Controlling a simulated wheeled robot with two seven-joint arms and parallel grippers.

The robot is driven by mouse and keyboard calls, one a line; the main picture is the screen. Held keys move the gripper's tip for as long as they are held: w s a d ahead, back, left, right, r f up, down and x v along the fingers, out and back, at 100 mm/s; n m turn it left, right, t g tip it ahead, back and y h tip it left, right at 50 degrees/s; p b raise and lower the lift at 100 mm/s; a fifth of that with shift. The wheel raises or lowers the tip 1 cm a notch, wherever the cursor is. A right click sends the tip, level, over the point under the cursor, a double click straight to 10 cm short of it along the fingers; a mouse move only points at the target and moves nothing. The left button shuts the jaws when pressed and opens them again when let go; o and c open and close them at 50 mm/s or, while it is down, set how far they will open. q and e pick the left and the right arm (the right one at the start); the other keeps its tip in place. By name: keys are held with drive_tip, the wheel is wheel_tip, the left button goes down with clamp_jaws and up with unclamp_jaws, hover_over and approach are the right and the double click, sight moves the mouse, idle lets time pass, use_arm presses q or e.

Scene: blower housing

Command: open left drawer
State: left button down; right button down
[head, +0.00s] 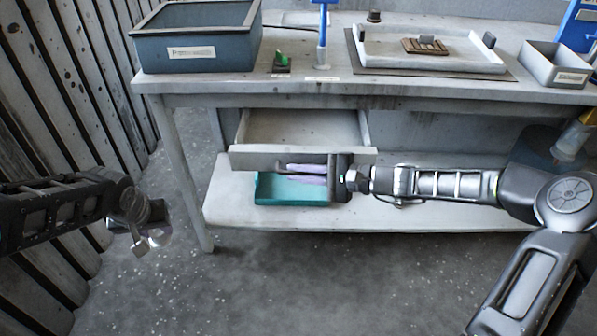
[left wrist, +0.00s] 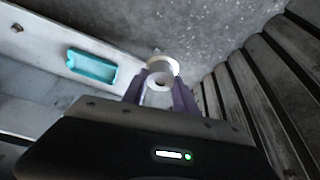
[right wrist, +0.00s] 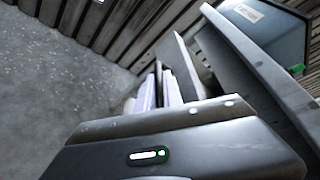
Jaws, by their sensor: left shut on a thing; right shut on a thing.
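The left drawer (head: 302,127) under the workbench is pulled out, and its inside looks empty. My right gripper (head: 300,173) reaches in from the right along the drawer's front panel (head: 255,158). It is shut on the drawer handle, which is mostly hidden by the fingers; a dark bar shows between them in the right wrist view (right wrist: 158,92). My left gripper (head: 142,234) is at the left, away from the bench, pointing downward. It is shut on a pale ring-shaped part (left wrist: 161,68), seen between its purple fingers in the left wrist view.
On the bench top (head: 320,88) stand a blue-grey bin (head: 195,50), a green switch (head: 281,62), a white tray (head: 400,62) and a grey box (head: 553,65). A teal tray (head: 275,190) lies on the lower shelf (head: 235,205) below the drawer. A slatted wall (head: 100,80) is at left.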

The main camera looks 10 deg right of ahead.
drive_tip(key=shift+w, duration=0.1)
drive_tip(key=c, duration=1.8)
unclamp_jaws()
drive_tip(key=shift+o, duration=0.2)
